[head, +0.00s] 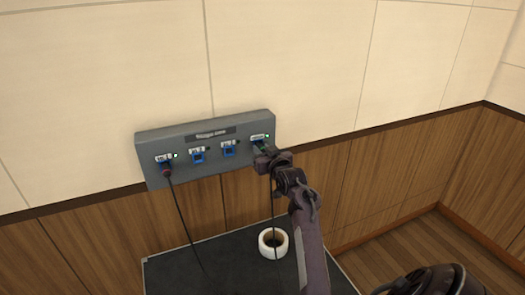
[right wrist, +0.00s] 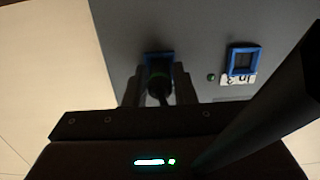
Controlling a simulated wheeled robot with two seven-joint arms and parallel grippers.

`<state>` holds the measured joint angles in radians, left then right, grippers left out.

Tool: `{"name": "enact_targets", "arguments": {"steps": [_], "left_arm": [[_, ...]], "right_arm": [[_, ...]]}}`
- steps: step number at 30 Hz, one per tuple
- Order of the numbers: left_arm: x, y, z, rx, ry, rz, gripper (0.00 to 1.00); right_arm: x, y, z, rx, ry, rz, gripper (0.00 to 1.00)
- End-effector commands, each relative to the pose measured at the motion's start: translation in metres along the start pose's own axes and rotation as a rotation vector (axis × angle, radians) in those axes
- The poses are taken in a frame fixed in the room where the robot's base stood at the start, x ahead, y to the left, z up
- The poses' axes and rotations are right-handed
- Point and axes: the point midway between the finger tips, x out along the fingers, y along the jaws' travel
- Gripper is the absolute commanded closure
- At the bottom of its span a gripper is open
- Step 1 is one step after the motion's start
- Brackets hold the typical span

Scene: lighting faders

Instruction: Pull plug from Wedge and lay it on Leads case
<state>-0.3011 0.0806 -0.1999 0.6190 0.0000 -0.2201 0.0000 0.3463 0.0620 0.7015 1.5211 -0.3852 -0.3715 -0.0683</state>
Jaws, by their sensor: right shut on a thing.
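A grey socket panel (head: 183,138) is on the wall, with blue-framed sockets in a row. My right gripper (head: 262,153) is at its rightmost socket, whose small label I cannot read clearly. A dark flat-topped case (head: 222,262), apparently the Leads case, stands below the panel. My left gripper is not in view.
A white tape roll (head: 273,243) lies on the case top near the hanging cable. A red-ringed plug (head: 166,171) is in the leftmost socket, its cable (head: 185,225) running down to the case. The two middle sockets (head: 198,157) are empty. The case top's left part is mostly clear.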

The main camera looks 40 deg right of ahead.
Motion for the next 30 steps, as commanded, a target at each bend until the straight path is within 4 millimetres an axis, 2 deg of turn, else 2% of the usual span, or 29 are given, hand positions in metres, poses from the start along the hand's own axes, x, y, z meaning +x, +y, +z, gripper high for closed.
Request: {"name": "enact_targets", "arguments": {"steps": [8, 30], "left_arm": [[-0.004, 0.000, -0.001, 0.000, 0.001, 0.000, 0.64], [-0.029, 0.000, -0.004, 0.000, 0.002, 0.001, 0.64]], "right_arm": [[-0.005, 0.000, 0.001, 0.001, -0.003, 0.000, 1.00], [-0.042, 0.000, 0.003, 0.001, -0.003, 0.000, 1.00]]}}
